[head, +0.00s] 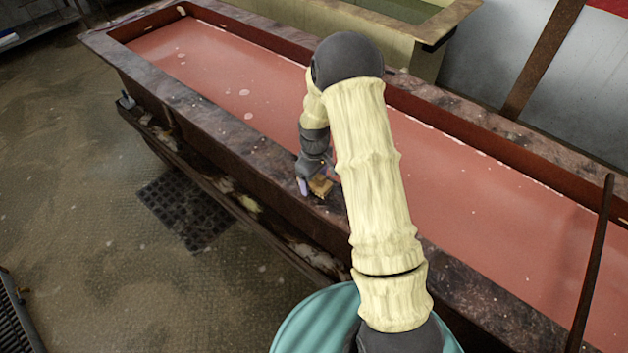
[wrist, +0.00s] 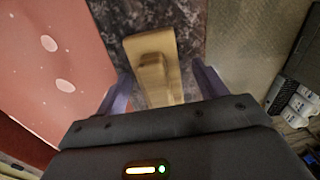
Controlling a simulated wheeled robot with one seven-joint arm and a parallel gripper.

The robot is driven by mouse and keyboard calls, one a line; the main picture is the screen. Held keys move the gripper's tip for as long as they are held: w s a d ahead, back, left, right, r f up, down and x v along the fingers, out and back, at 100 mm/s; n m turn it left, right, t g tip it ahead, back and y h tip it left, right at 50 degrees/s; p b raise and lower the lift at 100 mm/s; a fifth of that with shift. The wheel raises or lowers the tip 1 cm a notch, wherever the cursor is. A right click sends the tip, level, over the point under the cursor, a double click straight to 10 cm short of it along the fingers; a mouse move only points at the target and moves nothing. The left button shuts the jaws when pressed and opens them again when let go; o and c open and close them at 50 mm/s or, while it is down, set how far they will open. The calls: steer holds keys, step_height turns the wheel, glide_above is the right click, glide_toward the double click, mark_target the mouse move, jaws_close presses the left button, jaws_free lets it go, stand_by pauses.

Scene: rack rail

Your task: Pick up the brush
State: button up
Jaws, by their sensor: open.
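The brush (wrist: 153,62) is a tan, wooden-looking piece lying on the dark stained rim of the tank. In the wrist view it lies between the two purple fingers of my gripper (wrist: 160,92), with a gap on either side near the fingertips. In the head view the brush (head: 321,186) shows as a small tan block on the rim, right beside the fingers of my gripper (head: 311,186). My gripper is open and low over the rim. The near end of the brush is hidden behind the gripper body in the wrist view.
The long tank (head: 215,75) holds reddish liquid, and its rim (head: 240,150) is narrow. A ledge with clutter (head: 245,203) runs along its outer side. A dark floor grate (head: 187,208) lies below. A teal round object (head: 320,320) is near the front. A rusty bar (head: 592,265) stands at the right.

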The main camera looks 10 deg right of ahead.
steer(key=shift+d, duration=0.1)
steer(key=shift+c, duration=0.2)
steer(key=c, duration=1.1)
steer(key=shift+w, duration=0.1)
step_height(320, 180, up, 10)
steer(key=shift+b, duration=1.25)
steer(key=o, duration=0.4)
steer(key=shift+c, duration=1.1)
